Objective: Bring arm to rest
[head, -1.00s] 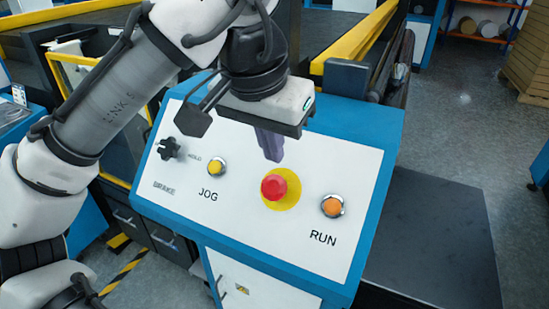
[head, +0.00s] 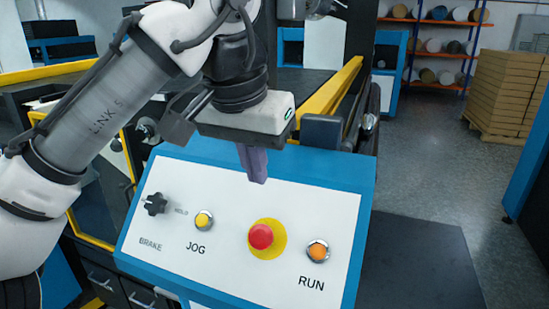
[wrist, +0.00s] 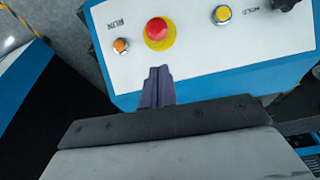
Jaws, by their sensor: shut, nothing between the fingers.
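My gripper (head: 258,178) is shut and empty, its purple-grey fingers together and pointing down above the white control panel (head: 225,228). In the head view the fingertips appear just above the red mushroom button (head: 261,236) with its yellow ring. In the wrist view the closed gripper (wrist: 158,72) points toward the red button (wrist: 158,29), apart from it. The panel also bears a yellow JOG button (head: 203,220), an orange RUN button (head: 317,251) and a black BRAKE knob (head: 155,204).
A yellow rail (head: 330,97) and dark machine parts lie behind the panel. A dark mat (head: 420,265) covers the floor at right. Shelves with rolls (head: 440,45) and stacked brown boxes (head: 500,95) stand farther back. Grey floor between them is clear.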

